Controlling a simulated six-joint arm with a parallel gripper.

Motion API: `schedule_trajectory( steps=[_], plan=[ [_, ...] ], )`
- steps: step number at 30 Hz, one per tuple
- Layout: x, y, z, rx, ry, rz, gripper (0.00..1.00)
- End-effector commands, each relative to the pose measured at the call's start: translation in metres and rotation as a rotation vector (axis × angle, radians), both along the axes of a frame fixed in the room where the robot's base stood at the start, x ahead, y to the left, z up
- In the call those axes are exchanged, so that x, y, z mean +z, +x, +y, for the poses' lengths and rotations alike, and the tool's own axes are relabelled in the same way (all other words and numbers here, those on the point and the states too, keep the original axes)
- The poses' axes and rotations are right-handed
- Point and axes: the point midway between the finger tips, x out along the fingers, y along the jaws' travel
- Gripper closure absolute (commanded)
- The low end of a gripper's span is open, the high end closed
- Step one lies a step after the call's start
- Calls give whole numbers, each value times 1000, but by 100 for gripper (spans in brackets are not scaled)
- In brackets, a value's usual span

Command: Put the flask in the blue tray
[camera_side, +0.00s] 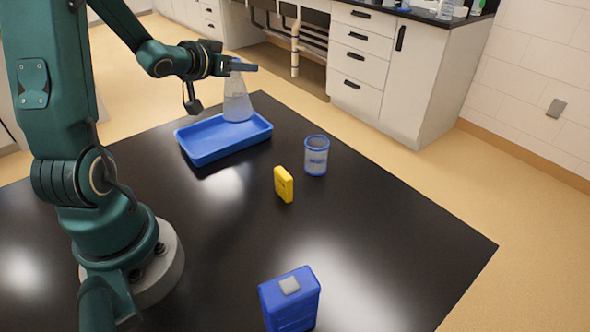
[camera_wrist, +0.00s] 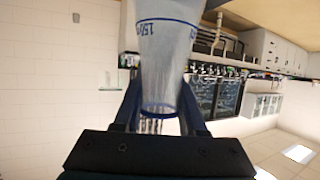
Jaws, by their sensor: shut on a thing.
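A clear conical flask (camera_side: 237,103) is upright at the right end of the blue tray (camera_side: 208,153) in the side view. I cannot tell whether its base touches the tray floor or hangs just above it. My gripper (camera_side: 243,68) is shut on the flask's neck. In the wrist view the flask (camera_wrist: 167,50) shows blue markings and sits between the two fingers of my gripper (camera_wrist: 160,108). The tray does not show in the wrist view.
On the black table (camera_side: 400,240) stand a clear beaker with blue rim (camera_side: 316,158), a small yellow box (camera_side: 284,184) and a blue box with a grey top patch (camera_side: 290,303). The table's right part is bare. White cabinets (camera_side: 385,70) stand beyond it.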

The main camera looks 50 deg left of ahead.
Motion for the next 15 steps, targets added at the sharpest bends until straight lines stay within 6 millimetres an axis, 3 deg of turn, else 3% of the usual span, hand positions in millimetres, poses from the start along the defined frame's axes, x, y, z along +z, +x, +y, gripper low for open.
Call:
schedule_trajectory(
  steps=[6,15],
  plan=[
    [-23,0,0,0,-4,2,100],
    [-24,0,0,0,0,1,100]
  ],
)
